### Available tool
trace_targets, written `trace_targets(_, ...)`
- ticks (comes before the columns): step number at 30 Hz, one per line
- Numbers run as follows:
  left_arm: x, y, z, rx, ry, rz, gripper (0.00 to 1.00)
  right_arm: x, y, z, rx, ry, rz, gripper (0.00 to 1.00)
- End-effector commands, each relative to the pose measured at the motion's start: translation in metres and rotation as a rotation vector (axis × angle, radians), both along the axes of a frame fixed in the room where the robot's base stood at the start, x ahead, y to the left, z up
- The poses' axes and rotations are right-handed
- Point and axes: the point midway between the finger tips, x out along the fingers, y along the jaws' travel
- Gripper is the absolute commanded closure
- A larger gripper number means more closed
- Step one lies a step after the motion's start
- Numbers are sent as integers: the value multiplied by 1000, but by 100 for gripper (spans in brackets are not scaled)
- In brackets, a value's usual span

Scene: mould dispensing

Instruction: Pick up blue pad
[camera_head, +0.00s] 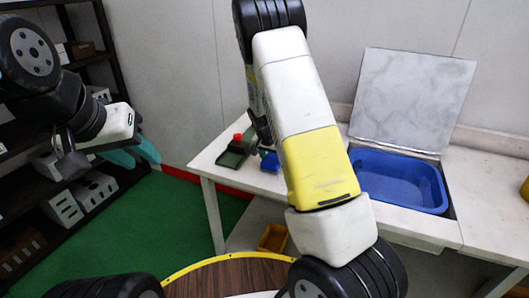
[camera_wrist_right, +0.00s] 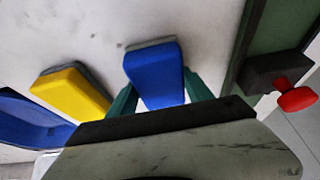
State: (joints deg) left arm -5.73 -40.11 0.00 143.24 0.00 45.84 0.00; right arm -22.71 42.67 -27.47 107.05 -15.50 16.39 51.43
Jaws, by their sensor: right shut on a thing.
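The blue pad (camera_wrist_right: 155,75) is between the two teal fingers of my right gripper (camera_wrist_right: 160,88) in the right wrist view. The gripper is shut on it, and the pad's grey-edged end sticks out beyond the fingers over the white table. In the head view the blue pad (camera_head: 269,162) shows small at the table's left part, just left of my right arm, which hides most of that gripper. My left gripper (camera_head: 138,152), with teal fingers apart, hangs empty at the left, away from the table.
A yellow pad (camera_wrist_right: 72,92) lies beside the blue one. A dark green device (camera_head: 233,153) with a red knob (camera_wrist_right: 297,99) stands close on the other side. A blue basin (camera_head: 398,180) with a raised grey lid (camera_head: 410,100) is further right. Black shelves (camera_head: 75,215) stand at left.

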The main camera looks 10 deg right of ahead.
Motion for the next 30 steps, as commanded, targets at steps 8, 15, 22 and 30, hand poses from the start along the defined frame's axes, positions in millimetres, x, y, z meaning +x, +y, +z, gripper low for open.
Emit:
trace_targets(8,0,0,0,0,0,0,64,1,0,11,0,-3,1,83)
trace_targets(15,0,0,0,0,0,0,64,1,0,44,1,-6,0,83)
trace_targets(22,0,0,0,0,0,0,64,-52,-5,46,0,1,1,83)
trace_targets(30,0,0,0,0,0,0,64,-113,-13,51,1,1,2,83)
